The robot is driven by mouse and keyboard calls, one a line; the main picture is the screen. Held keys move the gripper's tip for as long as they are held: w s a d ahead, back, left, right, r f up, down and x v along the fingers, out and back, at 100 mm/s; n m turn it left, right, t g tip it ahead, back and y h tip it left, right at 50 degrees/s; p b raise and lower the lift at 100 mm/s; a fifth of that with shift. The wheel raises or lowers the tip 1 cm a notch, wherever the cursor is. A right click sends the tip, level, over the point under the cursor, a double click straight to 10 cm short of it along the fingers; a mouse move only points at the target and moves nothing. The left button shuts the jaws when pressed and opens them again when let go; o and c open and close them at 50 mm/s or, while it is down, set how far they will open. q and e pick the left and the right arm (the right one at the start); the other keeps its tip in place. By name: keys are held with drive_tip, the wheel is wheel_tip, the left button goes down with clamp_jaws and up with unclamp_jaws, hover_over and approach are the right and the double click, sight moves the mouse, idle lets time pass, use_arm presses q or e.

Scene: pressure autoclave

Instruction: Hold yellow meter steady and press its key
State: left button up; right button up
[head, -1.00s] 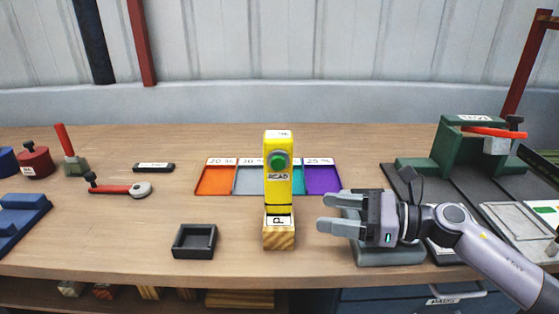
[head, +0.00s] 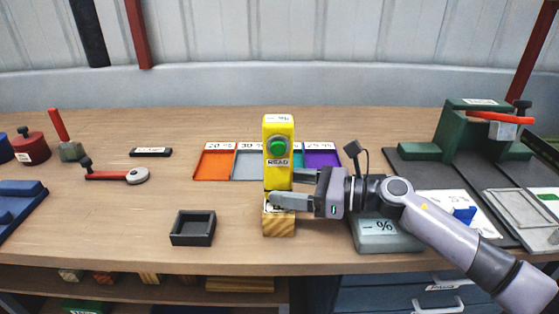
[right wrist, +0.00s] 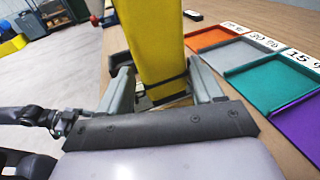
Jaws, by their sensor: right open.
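The yellow meter (head: 278,132) stands upright on a wooden block (head: 279,226) near the middle of the bench. Its green round key (head: 278,147) faces me above a READ label. My right gripper (head: 283,187) is open around the meter's lower part, coming from the right. One finger passes in front of the meter and the other is partly hidden behind it. In the right wrist view the yellow meter (right wrist: 155,40) rises between the two open fingers (right wrist: 161,78); I cannot tell whether they touch it.
A small dark tray (head: 193,239) sits left of the block. Coloured trays with percent labels, such as the orange one (head: 214,167), lie behind the meter. A grey percent device (head: 388,238) is under my right arm. A green press (head: 470,125) stands back right. The front bench edge is close.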

drive_tip(key=shift+w+a, duration=0.15)
drive_tip(key=shift+a, duration=0.45)
use_arm(q)
drive_tip(key=shift+w+d+r, duration=0.2)
drive_tip(key=shift+r, duration=0.05)
use_arm(e)
drive_tip(key=c, duration=0.6)
use_arm(q)
drive_tip(key=shift+s+f, duration=0.1)
drive_tip(key=shift+f, duration=0.1)
clamp_jaws()
use_arm(e)
drive_tip(key=shift+o, duration=0.3)
use_arm(q)
drive_tip(key=shift+a+r, duration=0.1)
